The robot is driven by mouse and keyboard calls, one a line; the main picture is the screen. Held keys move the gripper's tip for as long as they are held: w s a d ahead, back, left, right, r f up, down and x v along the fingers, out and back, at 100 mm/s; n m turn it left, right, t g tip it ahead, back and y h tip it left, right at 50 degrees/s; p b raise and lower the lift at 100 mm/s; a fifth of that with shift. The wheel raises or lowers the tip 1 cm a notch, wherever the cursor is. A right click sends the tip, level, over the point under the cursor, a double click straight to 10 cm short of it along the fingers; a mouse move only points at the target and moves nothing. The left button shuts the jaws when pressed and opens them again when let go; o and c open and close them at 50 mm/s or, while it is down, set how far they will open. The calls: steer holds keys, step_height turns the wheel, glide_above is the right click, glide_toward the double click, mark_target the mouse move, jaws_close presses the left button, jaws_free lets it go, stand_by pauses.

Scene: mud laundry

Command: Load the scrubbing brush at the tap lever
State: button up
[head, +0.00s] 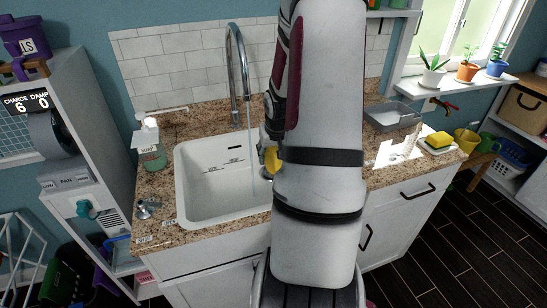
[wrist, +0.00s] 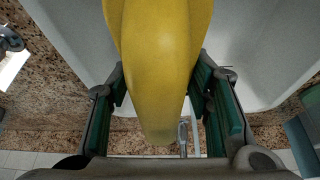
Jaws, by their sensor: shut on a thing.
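My gripper (wrist: 162,92) is shut on a long, rounded yellow thing (wrist: 158,60), which looks like the scrubbing brush's handle; no bristles show. In the head view a piece of the yellow thing (head: 271,159) shows at my arm's left edge, over the right side of the white sink (head: 192,205). My arm hides most of the gripper there. A tall chrome tap (head: 230,50) runs a thin stream of water (head: 251,150) into the sink. A small metal lever-like fitting (head: 148,208) is on the counter at the sink's front left, beside small labels.
A soap bottle (head: 149,130) and green cup (head: 154,160) stand left of the sink. A grey tray (head: 388,116) and a yellow sponge (head: 438,140) on a dish are right. A display (head: 27,102) reads "CHARGE DAMP 6 0". Potted plants line the windowsill (head: 470,84).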

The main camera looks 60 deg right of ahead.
steer(key=w+d+f+b, duration=0.1)
steer(key=w+b, duration=0.3)
steer(key=w, duration=0.4)
steer(key=shift+f, duration=0.3)
steer(key=shift+w, duration=0.1)
stand_by(0.5)
steer(key=shift+s+a+p, duration=0.15)
steer(key=shift+s+p, duration=0.6)
steer(key=shift+s, duration=0.6)
steer(key=shift+s+a+p, duration=0.2)
steer(key=shift+s+p, duration=0.6)
steer(key=shift+s, duration=0.5)
steer(key=shift+s+a+p, duration=0.15)
steer(key=shift+s+p, duration=0.6)
steer(key=shift+s, duration=0.6)
steer(key=shift+s+a+r+p, duration=0.15)
steer(key=shift+s+r+p, duration=0.9)
steer(key=shift+s+p, duration=0.25)
steer(key=shift+s+a+r+p, duration=0.15)
steer(key=shift+s+r+p, duration=0.85)
steer(key=shift+s+p, duration=0.25)
